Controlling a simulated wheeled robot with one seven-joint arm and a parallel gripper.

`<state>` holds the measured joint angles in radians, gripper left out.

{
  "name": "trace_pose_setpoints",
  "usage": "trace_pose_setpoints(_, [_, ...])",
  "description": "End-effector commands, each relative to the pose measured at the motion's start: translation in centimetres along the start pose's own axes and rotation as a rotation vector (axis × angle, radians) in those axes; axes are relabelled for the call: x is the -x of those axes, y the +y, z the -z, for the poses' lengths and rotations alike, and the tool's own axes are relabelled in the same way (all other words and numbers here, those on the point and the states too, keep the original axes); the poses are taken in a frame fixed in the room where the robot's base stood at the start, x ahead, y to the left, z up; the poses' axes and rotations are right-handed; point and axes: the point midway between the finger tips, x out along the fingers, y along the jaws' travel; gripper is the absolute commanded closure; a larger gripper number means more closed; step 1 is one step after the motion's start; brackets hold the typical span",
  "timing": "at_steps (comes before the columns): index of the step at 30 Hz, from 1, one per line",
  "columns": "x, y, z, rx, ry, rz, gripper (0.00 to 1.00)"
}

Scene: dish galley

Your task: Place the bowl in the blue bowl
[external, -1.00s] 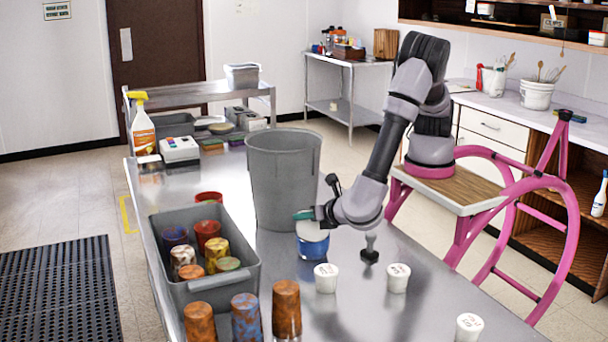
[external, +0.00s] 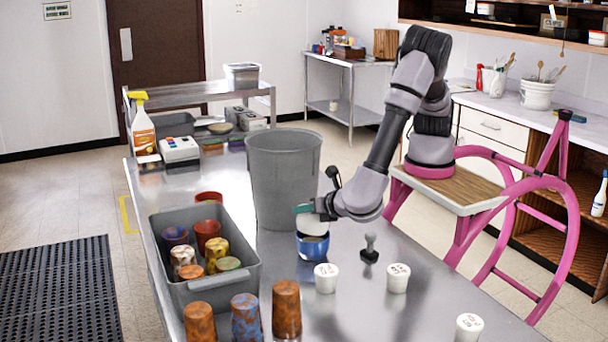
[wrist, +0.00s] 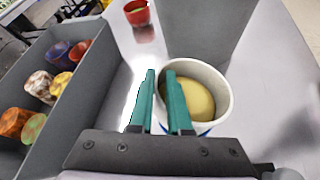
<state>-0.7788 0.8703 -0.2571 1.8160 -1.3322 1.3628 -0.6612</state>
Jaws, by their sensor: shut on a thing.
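The white bowl (external: 313,224) hangs from my gripper (external: 305,210), just above the blue bowl (external: 312,246), in the external view. In the wrist view, the green fingers of my gripper (wrist: 163,100) are shut at the left rim of the white bowl (wrist: 222,97). A rounded yellowish surface shows inside it; I cannot tell whether this is its inside or something in it. A little blue shows under its near edge in the wrist view. The blue bowl stands on the metal table, mostly hidden there.
A tall grey bin (external: 284,180) stands close behind the bowls. A grey tub (external: 215,287) of patterned cups is to the left, with more cups in front. White cups (external: 326,278) and a dark stamp-like object (external: 369,249) stand to the right.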

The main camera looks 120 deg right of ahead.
Motion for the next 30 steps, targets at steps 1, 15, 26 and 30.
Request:
trace_pose_setpoints(1, [0.6, 0.4, -1.0, -0.004, 0.002, -0.002, 1.0])
trace_pose_setpoints(15, [3.9, 2.1, -6.5, 0.157, -0.013, -0.12, 1.0])
trace_pose_setpoints(26, [4.3, 1.7, -3.1, 0.507, -0.043, -0.364, 1.0])
trace_pose_setpoints(30, [3.2, 1.1, -0.9, 0.504, -0.042, -0.364, 1.0])
